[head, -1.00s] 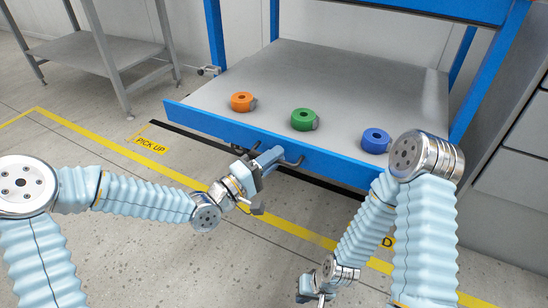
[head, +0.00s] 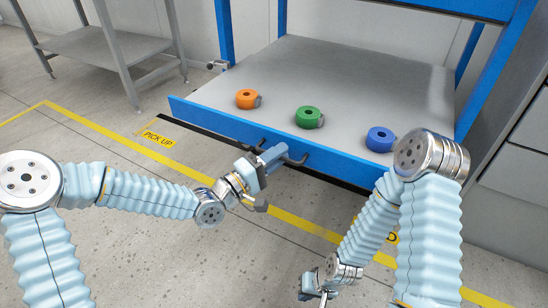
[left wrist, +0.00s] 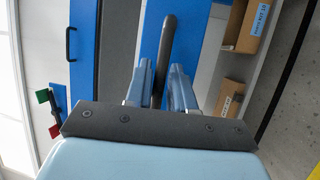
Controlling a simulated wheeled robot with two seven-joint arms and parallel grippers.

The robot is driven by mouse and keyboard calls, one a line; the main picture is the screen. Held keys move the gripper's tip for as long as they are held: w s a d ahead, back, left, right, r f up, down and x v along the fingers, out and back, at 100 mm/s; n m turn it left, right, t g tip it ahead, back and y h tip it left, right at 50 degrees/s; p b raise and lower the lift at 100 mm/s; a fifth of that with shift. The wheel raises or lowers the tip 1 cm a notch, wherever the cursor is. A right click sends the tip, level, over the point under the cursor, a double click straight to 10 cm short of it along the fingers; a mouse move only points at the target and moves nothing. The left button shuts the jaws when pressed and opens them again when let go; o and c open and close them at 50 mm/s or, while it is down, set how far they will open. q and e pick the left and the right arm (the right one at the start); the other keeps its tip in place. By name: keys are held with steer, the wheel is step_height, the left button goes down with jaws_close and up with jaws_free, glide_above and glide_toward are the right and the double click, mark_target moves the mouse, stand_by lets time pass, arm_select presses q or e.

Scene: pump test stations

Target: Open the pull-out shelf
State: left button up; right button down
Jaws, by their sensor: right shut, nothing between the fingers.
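The pull-out shelf (head: 330,85) is a grey board with a blue front panel. In the head view it stands out in front of the blue frame's posts. A dark bar handle (head: 299,160) is on the front panel. My left gripper (head: 275,157) is at this handle. In the left wrist view its fingers (left wrist: 162,88) lie on both sides of the dark handle (left wrist: 167,40) and look closed on it. My right gripper (head: 323,294) is shut and empty, low over the floor, away from the shelf.
Orange (head: 247,99), green (head: 308,117) and blue (head: 380,139) ring-shaped parts sit on the shelf. A grey table (head: 95,47) stands back left, a grey cabinet (head: 515,180) at the right. The floor in front, with yellow lines (head: 300,228), is clear.

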arm_select(q)
steer(key=p+v, duration=0.1)
steer(key=v, duration=1.2)
steer(key=shift+s+a+p, duration=0.3)
steer(key=shift+p, duration=0.1)
steer(key=shift+f, duration=0.1)
step_height(320, 180, down, 19)
steer(key=s+a+g+y, duration=0.1)
steer(key=s+g+y, duration=0.15)
steer(key=y, duration=0.55)
steer(key=s+a+f+m+g+y, duration=0.5)
steer(key=s+f+g, duration=0.3)
steer(key=s+f, duration=0.4)
step_height(320, 180, up, 13)
steer(key=n+p, duration=0.1)
steer(key=p, duration=1.2)
steer(key=shift+w+a, duration=0.2)
steer(key=shift+w, duration=0.25)
